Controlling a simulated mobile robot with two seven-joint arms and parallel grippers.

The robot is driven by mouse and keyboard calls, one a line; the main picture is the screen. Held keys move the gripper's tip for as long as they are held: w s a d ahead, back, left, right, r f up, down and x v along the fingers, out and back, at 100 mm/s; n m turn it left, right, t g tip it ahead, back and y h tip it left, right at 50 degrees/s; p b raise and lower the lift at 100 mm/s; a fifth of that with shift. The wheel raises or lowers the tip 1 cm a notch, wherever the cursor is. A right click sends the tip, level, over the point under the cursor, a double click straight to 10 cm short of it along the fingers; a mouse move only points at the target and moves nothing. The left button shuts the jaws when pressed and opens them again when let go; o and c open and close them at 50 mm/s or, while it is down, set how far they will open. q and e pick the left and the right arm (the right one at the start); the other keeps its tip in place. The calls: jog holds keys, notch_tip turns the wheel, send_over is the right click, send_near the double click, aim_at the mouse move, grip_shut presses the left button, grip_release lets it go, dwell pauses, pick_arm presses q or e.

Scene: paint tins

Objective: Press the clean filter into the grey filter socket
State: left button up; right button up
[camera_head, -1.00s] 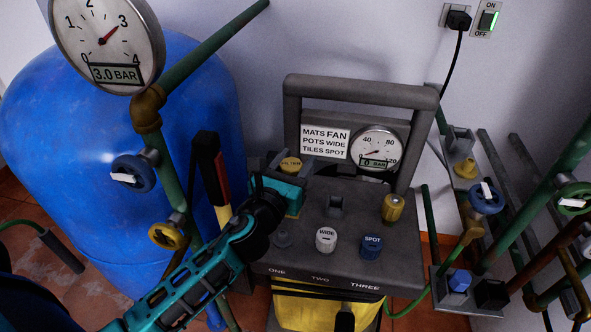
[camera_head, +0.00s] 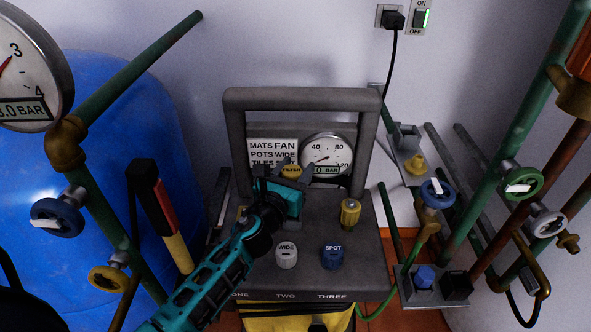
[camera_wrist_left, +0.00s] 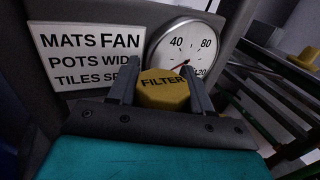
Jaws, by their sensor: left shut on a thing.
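The yellow filter (camera_head: 291,171), marked FILTER, is held between the fingers of my left gripper (camera_head: 292,176). In the left wrist view the filter (camera_wrist_left: 163,92) sits upright between both grey fingers, its label facing the camera. It is above the grey machine's top (camera_head: 375,250), in front of the sign and the dial. The grey slotted fitting in the middle of the machine top is hidden behind my gripper and arm, so I cannot tell the gap below the filter. My right gripper is not in view.
A white WIDE knob (camera_head: 286,255), a blue SPOT knob (camera_head: 332,256) and a gold cylinder (camera_head: 350,212) stand close to my gripper. The machine's thick handle frame (camera_head: 300,98) rises behind. A blue tank (camera_head: 95,175) and pipes are left; valves and pipes are right.

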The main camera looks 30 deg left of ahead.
pick_arm(q)
jog(key=shift+f+b, duration=1.95)
jog(key=shift+f, duration=0.05)
jog(key=shift+f+b, duration=0.65)
jog(key=shift+b, duration=0.05)
jog(key=shift+f, duration=0.2)
jog(key=shift+f, duration=1.1)
jog(key=o, duration=1)
